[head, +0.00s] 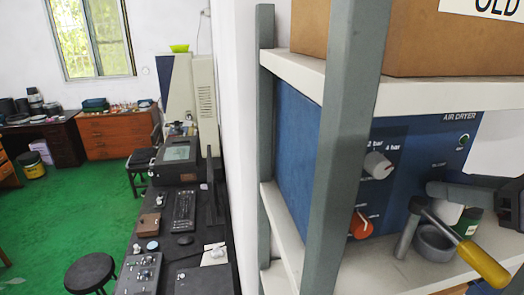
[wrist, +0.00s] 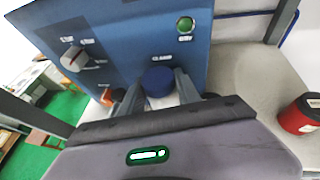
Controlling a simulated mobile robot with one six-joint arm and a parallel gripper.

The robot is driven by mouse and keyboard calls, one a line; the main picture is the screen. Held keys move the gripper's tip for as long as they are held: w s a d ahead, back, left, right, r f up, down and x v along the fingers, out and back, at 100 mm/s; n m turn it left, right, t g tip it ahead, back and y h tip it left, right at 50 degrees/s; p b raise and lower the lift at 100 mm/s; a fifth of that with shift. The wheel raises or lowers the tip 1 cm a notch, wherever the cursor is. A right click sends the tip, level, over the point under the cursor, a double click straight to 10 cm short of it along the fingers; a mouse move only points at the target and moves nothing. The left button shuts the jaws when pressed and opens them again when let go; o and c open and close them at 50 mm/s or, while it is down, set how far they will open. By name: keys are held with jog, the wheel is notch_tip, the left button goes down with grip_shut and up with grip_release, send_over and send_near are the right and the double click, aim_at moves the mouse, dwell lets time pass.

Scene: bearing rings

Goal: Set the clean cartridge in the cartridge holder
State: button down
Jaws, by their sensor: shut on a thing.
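My gripper (wrist: 158,92) is shut on a cylinder with a dark blue top (wrist: 158,80), which I take to be the clean cartridge. Its pale body shows between the two grey fingers in the wrist view. In the head view, my gripper (head: 446,195) is at the right, in front of the air dryer, with a whitish part of the cartridge (head: 447,213) below it. A round grey cup (head: 433,243), likely the cartridge holder, stands on the shelf just below and slightly left of the cartridge. The cartridge looks apart from it; the exact gap is unclear. The wrist view hides the cup.
The blue air dryer (head: 300,150) stands close behind, with a grey knob (head: 378,165) and an orange knob (head: 361,225). A yellow-handled lever (head: 483,263) juts forward beside the cup. A grey shelf post (head: 350,150) stands left. A red can (wrist: 301,115) is at the right.

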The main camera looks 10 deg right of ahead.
aim_at(458, 217)
jog(key=f+b, duration=0.1)
jog(key=f, duration=0.1)
jog(key=s+f+b, duration=0.1)
jog(key=f, duration=0.1)
jog(key=shift+d+b, duration=0.1)
jog(key=shift+b, duration=0.3)
jog(key=shift+w+f, duration=0.1)
jog(key=shift+w, duration=0.25)
jog(key=shift+f+b, duration=0.3)
jog(key=shift+f, duration=0.25)
dwell(0.6)
jog(key=c, duration=1.1)
grip_release()
jog(key=shift+c, duration=0.2)
